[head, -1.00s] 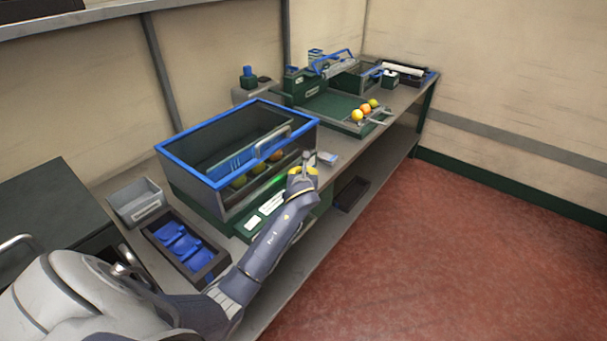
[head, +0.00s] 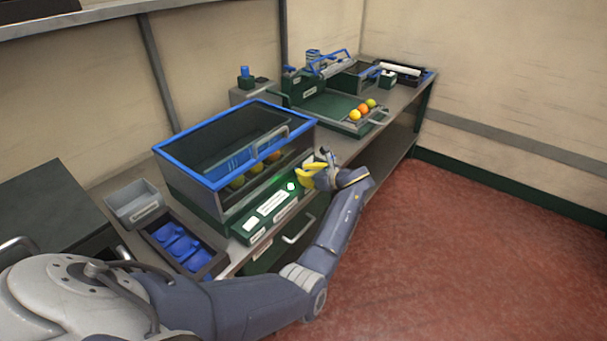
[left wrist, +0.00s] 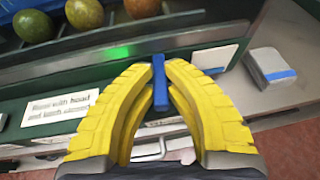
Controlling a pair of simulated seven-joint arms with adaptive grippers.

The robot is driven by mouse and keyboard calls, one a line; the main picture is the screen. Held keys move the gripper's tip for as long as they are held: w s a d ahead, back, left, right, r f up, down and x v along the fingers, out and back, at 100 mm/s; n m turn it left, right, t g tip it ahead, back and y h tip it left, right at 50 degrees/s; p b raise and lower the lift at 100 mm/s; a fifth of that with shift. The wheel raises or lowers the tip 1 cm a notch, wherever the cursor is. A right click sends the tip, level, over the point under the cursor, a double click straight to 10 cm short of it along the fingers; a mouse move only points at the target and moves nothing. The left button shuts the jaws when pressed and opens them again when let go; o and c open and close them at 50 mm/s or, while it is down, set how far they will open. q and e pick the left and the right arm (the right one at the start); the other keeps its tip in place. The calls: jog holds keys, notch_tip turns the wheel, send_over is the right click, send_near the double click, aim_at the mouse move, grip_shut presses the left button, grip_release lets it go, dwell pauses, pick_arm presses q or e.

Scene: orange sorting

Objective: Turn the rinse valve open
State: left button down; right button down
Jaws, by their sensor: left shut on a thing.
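The rinse valve handle shows in the left wrist view as a narrow blue bar (left wrist: 159,88) on the front panel of the rinse box. My left gripper (left wrist: 160,72) is shut on it, with one yellow fingertip on each side. In the head view my left gripper (head: 310,178) is at the right front end of the box's panel, and it hides the handle there. The rinse box (head: 164,158) has a blue-rimmed clear hood, which is down. Several fruits (head: 237,182) lie inside it. A green light (left wrist: 120,52) glows on the panel. My right gripper is not in view.
A label (left wrist: 60,108) about hood and latch is left of the handle. A small grey block with a blue stripe (left wrist: 272,66) stands close at the right. A tray of blue pieces (head: 180,245) and a grey bin (head: 134,205) are at the left. Floor in front is clear.

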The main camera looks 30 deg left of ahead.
pick_arm(q)
jog(key=shift+w+n+g, duration=0.1)
jog(key=shift+n+g, duration=0.4)
jog(key=shift+g, duration=0.1)
jog(key=shift+n+g, duration=0.3)
jog(key=c, duration=1.7)
grip_release()
jog(key=shift+a, duration=0.1)
jog(key=shift+v, duration=3.8)
